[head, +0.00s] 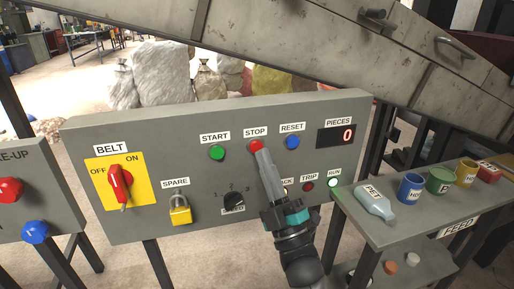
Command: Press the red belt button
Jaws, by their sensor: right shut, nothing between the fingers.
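The grey control panel (130,226) stands in front of me. The red button (256,145) labelled STOP is in its upper middle, between the green START button (217,153) and the blue RESET button (292,142). My right gripper (261,152) is shut and empty, its fingertips at the lower edge of the red button and partly covering it. I cannot tell whether they touch it. A red rotary switch (121,184) on a yellow plate under the label BELT is at the panel's left. My left gripper is not in view.
A yellow padlock (180,212) hangs under SPARE. The RUN lamp (333,183) glows; the PIECES display (337,135) reads 0. A feed shelf (405,230) with a bottle (375,203) and cups is at right.

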